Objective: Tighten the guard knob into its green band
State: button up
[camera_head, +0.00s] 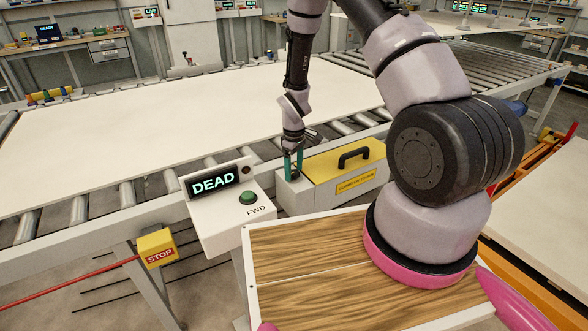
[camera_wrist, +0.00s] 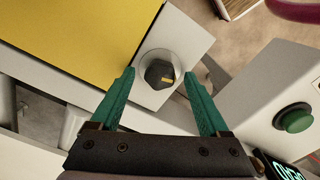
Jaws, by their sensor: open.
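The guard knob (camera_wrist: 158,73) is dark with a yellow pointer mark, which points right in the wrist view. It sits on a pale round dial on the white end of the guard box (camera_head: 296,197). In the head view the knob shows as a small dark spot (camera_head: 294,174) between the fingertips. My gripper (camera_head: 293,172) has teal fingers and points down over it. In the wrist view the open fingers (camera_wrist: 159,74) stand either side of the knob with gaps. I cannot make out a green band on the dial.
The guard box has a yellow lid (camera_head: 335,160) with a black handle (camera_head: 355,157). Left of it stands a white control box (camera_head: 228,215) with a green button and a "DEAD" display. A yellow STOP box (camera_head: 158,248) hangs lower left. A large pale board (camera_head: 170,115) lies on rollers behind.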

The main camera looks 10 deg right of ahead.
aim_at(294, 171)
grip_shut()
jog(key=shift+m, duration=3)
grip_release()
jog(key=shift+r, duration=0.1)
notch_tip(294, 171, up, 11)
